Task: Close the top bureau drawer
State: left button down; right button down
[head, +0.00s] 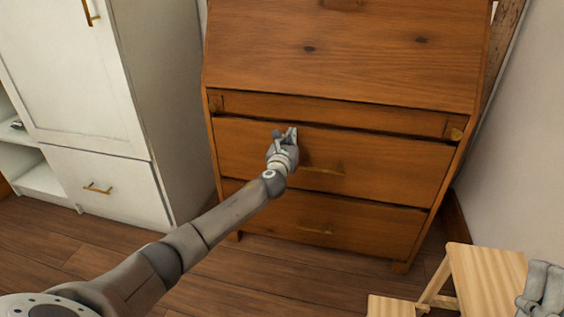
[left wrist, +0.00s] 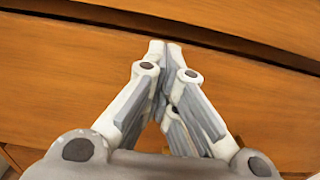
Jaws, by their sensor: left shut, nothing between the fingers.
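The brown wooden bureau (head: 345,100) stands ahead of me in the head view. Its top drawer (head: 400,175) has a brass handle (head: 322,171) and a dark line along its upper edge. The drawer looks flush or nearly so; a small gap is hard to rule out. My left gripper (head: 290,133) is shut and empty, in front of the drawer's upper part, left of the handle. In the left wrist view, its fingertips (left wrist: 165,45) meet near the dark seam above the drawer front (left wrist: 60,90). Contact cannot be told. My right gripper (head: 540,285) shows partly at lower right, its jaws unclear.
The lower drawer (head: 380,225) appears shut. A white cabinet (head: 180,90) stands left of the bureau, and a pale wall (head: 530,130) is at right. A light wooden step stool (head: 485,280) stands at lower right. Wooden floor (head: 270,280) lies open in front.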

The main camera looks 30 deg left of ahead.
pick_arm(q)
jog(key=v, duration=1)
jog(key=shift+f, duration=0.15)
jog(key=shift+s+d, duration=0.1)
